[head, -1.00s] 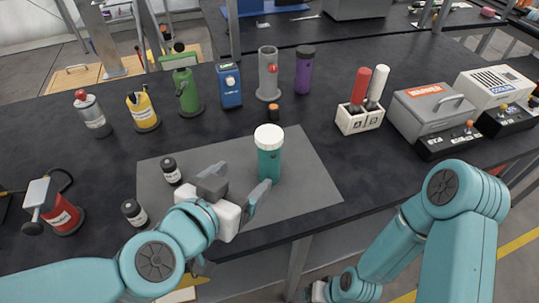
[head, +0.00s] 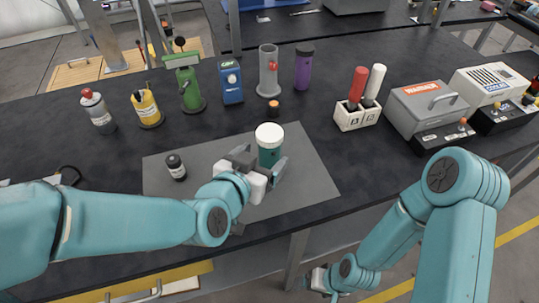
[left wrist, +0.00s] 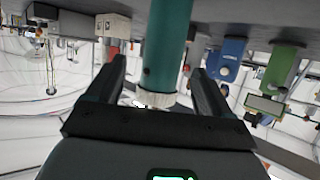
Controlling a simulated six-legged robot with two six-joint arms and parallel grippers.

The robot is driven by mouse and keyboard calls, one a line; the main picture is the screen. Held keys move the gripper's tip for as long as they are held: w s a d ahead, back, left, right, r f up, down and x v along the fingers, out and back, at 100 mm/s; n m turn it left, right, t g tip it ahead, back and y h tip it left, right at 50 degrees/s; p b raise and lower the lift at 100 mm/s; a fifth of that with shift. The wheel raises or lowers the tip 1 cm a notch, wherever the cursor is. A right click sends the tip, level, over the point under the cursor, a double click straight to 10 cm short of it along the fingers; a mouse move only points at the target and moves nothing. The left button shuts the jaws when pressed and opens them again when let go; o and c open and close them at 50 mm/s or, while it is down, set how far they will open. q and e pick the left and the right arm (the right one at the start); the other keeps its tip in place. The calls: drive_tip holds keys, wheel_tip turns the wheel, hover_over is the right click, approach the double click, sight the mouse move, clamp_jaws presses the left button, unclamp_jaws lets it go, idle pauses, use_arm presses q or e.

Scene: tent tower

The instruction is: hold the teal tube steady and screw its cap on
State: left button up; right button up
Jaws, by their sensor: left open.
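The teal tube (head: 268,156) stands upright on the grey mat (head: 310,180), with a white ribbed cap (head: 269,133) on its top. I cannot tell how tightly the cap sits. My left gripper (head: 261,167) is open at the tube, partly hiding its lower body. In the left wrist view, which appears upside down, the tube (left wrist: 166,45) and cap (left wrist: 156,98) show between the two spread fingers (left wrist: 158,82), with gaps on both sides. My right gripper (head: 318,279) hangs low beyond the table's front edge; its fingers are too small to read.
A small dark bottle (head: 175,166) stands on the mat left of my left gripper. A small orange-topped item (head: 273,109) is behind the tube. A purple bottle (head: 304,69), grey cylinder (head: 268,75) and blue box (head: 231,84) stand farther back. The mat right of the tube is clear.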

use_arm(q)
drive_tip(key=x, duration=0.5)
drive_tip(key=shift+w+a+f, duration=0.1)
drive_tip(key=shift+c, duration=0.3)
drive_tip(key=c, duration=1.1)
drive_tip(key=shift+o, duration=0.2)
wheel_tip(320, 180, up, 11)
drive_tip(key=p, duration=0.4)
wheel_tip(320, 180, up, 9)
drive_tip(key=p, duration=0.6)
hover_over(264, 154)
drive_tip(key=w+d, duration=0.1)
drive_tip(key=w, duration=0.1)
drive_tip(key=shift+w, duration=0.1)
